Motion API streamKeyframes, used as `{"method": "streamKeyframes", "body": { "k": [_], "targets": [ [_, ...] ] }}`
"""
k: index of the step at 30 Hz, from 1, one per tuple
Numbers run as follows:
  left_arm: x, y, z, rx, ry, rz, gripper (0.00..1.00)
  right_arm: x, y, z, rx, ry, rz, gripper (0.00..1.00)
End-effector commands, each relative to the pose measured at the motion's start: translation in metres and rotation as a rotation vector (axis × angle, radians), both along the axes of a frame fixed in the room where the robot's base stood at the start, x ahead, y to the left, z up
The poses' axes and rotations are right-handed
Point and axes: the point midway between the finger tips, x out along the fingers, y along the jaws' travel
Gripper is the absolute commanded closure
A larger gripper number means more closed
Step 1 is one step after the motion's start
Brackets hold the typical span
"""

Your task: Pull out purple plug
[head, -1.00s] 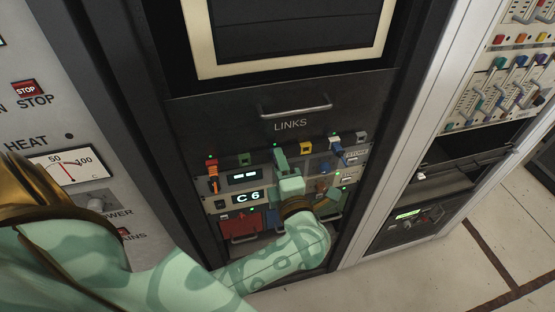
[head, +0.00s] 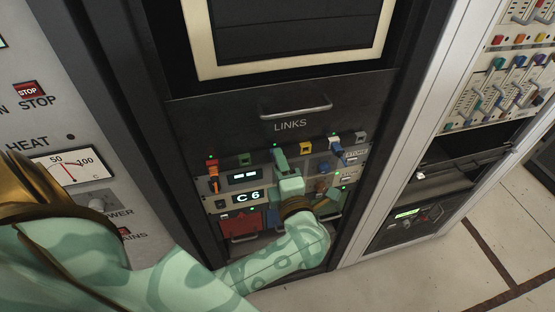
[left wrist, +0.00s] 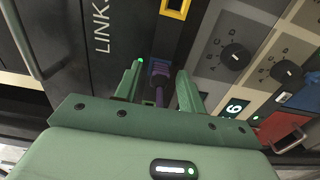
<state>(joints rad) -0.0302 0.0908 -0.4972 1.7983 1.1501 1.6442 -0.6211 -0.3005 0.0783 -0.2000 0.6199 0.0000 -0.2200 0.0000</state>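The purple plug (left wrist: 160,80) shows in the left wrist view, seated against the dark LINKS panel, with a purple lead or stem running back towards my gripper. My left gripper (left wrist: 158,84) is open. Its two green fingers stand on either side of the plug, with a visible gap on each side. In the head view my left gripper (head: 281,158) is at the upper row of sockets, and it hides the purple plug there. My right gripper is in neither view.
A yellow socket (head: 306,148) and a blue and white plug (head: 336,147) are close on the right. A handle (head: 295,108) juts out above.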

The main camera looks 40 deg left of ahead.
Motion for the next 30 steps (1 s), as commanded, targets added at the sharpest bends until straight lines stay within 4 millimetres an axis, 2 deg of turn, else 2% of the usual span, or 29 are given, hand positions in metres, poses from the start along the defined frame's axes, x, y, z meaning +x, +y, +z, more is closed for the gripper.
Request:
{"method": "streamKeyframes", "body": {
  "k": [18, 19, 21, 23, 30],
  "targets": [
    [0.0000, 0.0000, 0.0004, 0.000, 0.000, 0.000, 0.60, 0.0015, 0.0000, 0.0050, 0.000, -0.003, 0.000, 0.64],
    [0.0000, 0.0000, 0.0004, 0.000, 0.000, 0.000, 0.66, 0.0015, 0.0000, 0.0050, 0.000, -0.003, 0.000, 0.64],
    [0.0000, 0.0000, 0.0004, 0.000, 0.000, 0.000, 0.85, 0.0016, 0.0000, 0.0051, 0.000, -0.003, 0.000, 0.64],
    [0.0000, 0.0000, 0.0004, 0.000, 0.000, 0.000, 1.00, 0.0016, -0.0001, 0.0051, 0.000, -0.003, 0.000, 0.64],
    [-0.0014, -0.0016, 0.0007, 0.000, 0.000, 0.000, 1.00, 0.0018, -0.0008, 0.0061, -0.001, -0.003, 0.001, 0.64]
  ]
}}
